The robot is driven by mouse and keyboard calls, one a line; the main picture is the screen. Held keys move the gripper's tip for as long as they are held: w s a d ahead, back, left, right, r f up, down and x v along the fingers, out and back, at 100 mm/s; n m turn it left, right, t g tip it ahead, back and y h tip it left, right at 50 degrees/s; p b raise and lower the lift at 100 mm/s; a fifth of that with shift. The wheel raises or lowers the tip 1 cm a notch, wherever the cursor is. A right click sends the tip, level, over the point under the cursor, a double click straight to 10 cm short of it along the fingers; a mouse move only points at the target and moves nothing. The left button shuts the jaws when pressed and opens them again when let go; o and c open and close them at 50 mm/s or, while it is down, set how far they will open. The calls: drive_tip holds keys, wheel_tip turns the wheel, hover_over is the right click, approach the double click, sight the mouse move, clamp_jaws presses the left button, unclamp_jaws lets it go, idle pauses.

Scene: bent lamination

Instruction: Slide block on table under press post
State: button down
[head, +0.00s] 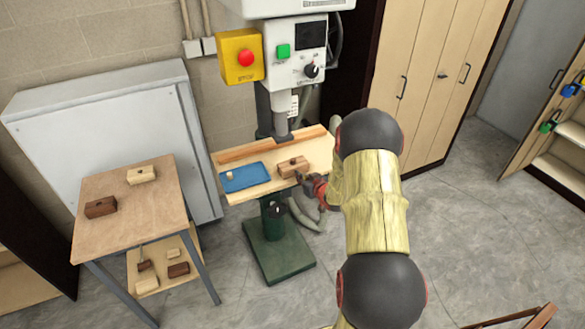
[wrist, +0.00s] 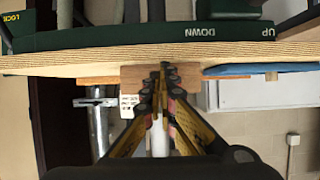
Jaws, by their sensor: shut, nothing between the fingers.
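The wooden block (head: 293,166) lies on the press table (head: 310,150), near its front edge and to the right of the blue tray. The press post (head: 281,122) comes down above the table, behind the block. My gripper (head: 311,184) is at the front edge of the table, just in front of and to the right of the block. In the wrist view my gripper (wrist: 164,73) is shut and empty, its fingertips in front of the block (wrist: 135,76). I cannot tell whether they touch it.
A blue tray (head: 244,178) with a small piece lies on the table's left side. A wooden fence strip (head: 245,150) runs along the back. A side table (head: 130,200) with blocks stands left. Grey floor (head: 460,230) is open on the right.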

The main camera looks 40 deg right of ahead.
sight(295, 166)
drive_tip(key=shift+w, duration=0.15)
drive_tip(key=shift+w+d+b, duration=0.3)
drive_tip(key=shift+w+d, duration=0.25)
drive_tip(key=shift+w, duration=1.7)
drive_tip(key=shift+w+d+b, duration=0.25)
drive_tip(key=shift+w+d, duration=0.3)
drive_tip(key=shift+w, duration=1.7)
drive_tip(key=shift+w+d+b, duration=0.3)
drive_tip(key=shift+w+d, duration=0.25)
drive_tip(key=shift+w, duration=1.7)
drive_tip(key=shift+s+a+r+p, duration=0.15)
drive_tip(key=shift+s+a, duration=0.2)
drive_tip(key=shift+s, duration=1.1)
drive_tip(key=shift+s+a+r+p, duration=0.15)
drive_tip(key=shift+s+a, duration=0.2)
drive_tip(key=shift+s, duration=1.15)
drive_tip(key=shift+s+a+r+p, duration=0.15)
drive_tip(key=shift+s+a, duration=0.2)
drive_tip(key=shift+s, duration=1.1)
drive_tip(key=shift+r, duration=0.1)
